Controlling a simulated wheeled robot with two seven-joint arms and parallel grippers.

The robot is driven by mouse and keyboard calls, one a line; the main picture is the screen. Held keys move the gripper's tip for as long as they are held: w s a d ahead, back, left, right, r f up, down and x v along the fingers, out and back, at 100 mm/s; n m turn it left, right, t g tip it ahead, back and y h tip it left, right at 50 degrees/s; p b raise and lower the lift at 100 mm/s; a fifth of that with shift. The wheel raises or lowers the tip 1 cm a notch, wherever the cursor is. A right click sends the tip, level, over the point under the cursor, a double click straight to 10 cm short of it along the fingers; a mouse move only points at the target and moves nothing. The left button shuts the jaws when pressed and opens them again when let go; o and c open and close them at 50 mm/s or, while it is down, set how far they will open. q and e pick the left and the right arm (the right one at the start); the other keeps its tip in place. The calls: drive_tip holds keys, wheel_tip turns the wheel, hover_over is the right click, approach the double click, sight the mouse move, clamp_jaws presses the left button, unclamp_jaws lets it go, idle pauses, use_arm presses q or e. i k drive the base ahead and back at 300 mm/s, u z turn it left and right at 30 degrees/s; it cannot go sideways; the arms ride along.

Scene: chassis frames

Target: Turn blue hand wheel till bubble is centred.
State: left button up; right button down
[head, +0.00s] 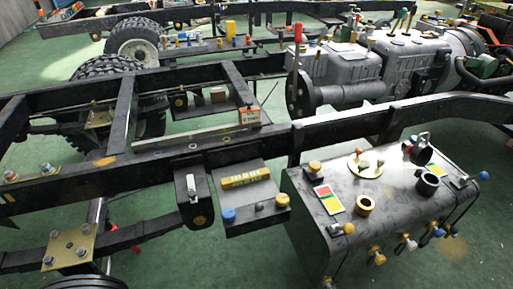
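A small blue knob (228,215), which looks like the blue hand wheel, sits at the front left of a dark bracket plate (255,222) on the chassis frame. A yellow bar with dark markings (245,178), possibly the level, lies on the same bracket just behind it. Any bubble is too small to make out. A grey knob (259,207) and an orange-yellow knob (283,200) stand in the row to the right of the blue one. Neither of my grippers shows in the head view.
A dark tank (330,240) with several knobs, fittings and cables stands to the right. A dark box with a light lever (190,188) is just left of the bracket. The black frame rail (100,185) runs behind. Green floor (180,265) is open in front.

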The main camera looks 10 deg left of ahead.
sight(229, 214)
drive_tip(key=z, duration=0.9)
drive_tip(key=k, duration=0.35)
drive_tip(key=u, duration=0.2)
